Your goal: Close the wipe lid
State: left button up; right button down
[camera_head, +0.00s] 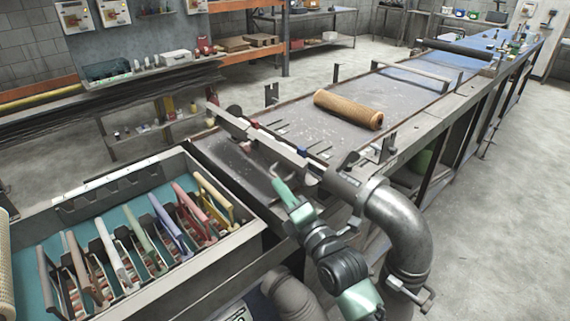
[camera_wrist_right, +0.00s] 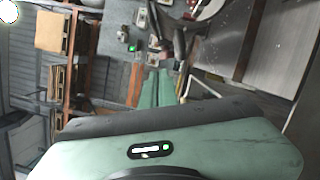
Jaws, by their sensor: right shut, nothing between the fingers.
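My right gripper (camera_head: 276,182) reaches in from the bottom of the head view, with its tips near the front end of the conveyor table. Its green fingers are shut and empty; they also show in the right wrist view (camera_wrist_right: 158,88). A long grey metal bar (camera_head: 262,138) crosses the table end just beyond the fingertips, with small blocks and fittings along it. I cannot tell for certain which part is the wipe lid, nor whether it is open. The fingertips appear apart from the bar, though contact is hard to judge. My left gripper is not in view.
A tan mesh tube (camera_head: 349,108) lies on the dark table (camera_head: 300,122). A large curved metal pipe (camera_head: 405,225) stands right of my arm. A metal bin (camera_head: 242,238) with several coloured-handled tools is at the left. Open floor lies at the far right.

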aim_at(286, 165)
jog(key=w, duration=0.2)
jog(key=w+r+p, duration=0.1)
jog(key=w, duration=0.3)
jog(key=shift+r+p, duration=0.3)
jog(key=shift+r, duration=0.05)
jog(key=shift+w+d+r, duration=0.1)
jog(key=shift+w+d, duration=0.05)
jog(key=shift+d, duration=0.15)
jog(key=shift+a, duration=0.1)
jog(key=shift+r, duration=0.15)
